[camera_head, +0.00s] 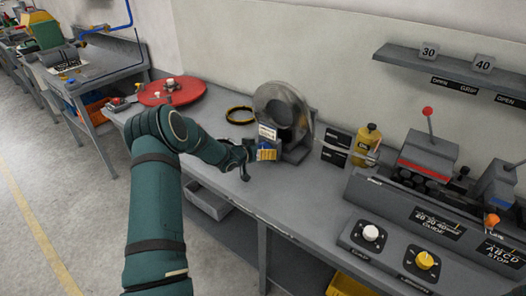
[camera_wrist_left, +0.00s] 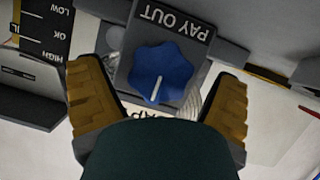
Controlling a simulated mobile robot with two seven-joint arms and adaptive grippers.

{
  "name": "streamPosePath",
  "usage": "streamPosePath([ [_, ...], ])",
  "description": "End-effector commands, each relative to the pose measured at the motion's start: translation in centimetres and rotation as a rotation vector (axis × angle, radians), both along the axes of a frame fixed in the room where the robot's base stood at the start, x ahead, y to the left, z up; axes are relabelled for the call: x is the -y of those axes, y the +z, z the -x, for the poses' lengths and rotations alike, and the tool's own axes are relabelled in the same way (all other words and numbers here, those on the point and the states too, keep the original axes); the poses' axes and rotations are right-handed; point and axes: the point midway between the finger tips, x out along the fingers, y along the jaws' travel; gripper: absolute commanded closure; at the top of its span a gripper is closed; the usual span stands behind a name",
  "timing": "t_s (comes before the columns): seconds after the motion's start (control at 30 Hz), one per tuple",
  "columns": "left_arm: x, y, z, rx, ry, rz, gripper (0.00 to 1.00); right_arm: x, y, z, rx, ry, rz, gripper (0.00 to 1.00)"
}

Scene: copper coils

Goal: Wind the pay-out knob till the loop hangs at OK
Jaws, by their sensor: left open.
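The pay-out knob (camera_wrist_left: 160,75) is blue and lobed with a white pointer line. It sits on a grey panel marked PAY OUT (camera_wrist_left: 172,22), upside down in the left wrist view. My left gripper (camera_wrist_left: 157,105) is open, with one yellow-padded finger on each side of the knob; I cannot tell whether either touches it. In the head view my left gripper (camera_head: 257,160) is in front of the grey reel (camera_head: 283,112) and partly hides its stand. A black level board (camera_wrist_left: 42,32) reads LOW, OK and HIGH. I cannot make out the loop or its height.
A red turntable (camera_head: 172,92) and a black-yellow ring (camera_head: 240,115) lie on the bench to the left. A yellow bottle (camera_head: 366,143) stands right of the reel. A console with a white knob (camera_head: 371,232) and a yellow knob (camera_head: 425,260) fills the right. A shelf (camera_head: 450,72) hangs above.

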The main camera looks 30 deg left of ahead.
Motion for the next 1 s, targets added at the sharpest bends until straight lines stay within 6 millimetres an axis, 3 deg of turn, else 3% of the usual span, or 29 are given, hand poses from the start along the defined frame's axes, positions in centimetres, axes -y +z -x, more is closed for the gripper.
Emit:
streamPosePath([
  [0.37, 0.1, -0.1, -0.4, 0.000, 0.000, 0.000, 0.11, 0.0, 0.0, 0.0, 0.000, 0.000, 0.000, 1.00],
  [0.5, 0.1, -0.1, -0.4, 0.000, 0.001, 0.000, 0.60, 0.0, 0.0, 0.0, 0.000, 0.000, 0.000, 1.00],
  [0.57, 0.1, -0.1, -0.4, 0.000, 0.001, 0.000, 0.78, 0.0, 0.0, 0.0, 0.000, 0.000, 0.000, 1.00],
  [0.83, 0.0, -0.2, -0.4, 0.002, 0.001, -0.014, 0.78, 0.0, -0.5, 0.1, -0.002, 0.002, 0.000, 1.00],
  [1.0, 0.1, -0.4, -0.4, 0.006, 0.001, -0.069, 0.78, -0.1, -1.9, 0.5, -0.011, 0.008, -0.002, 1.00],
])
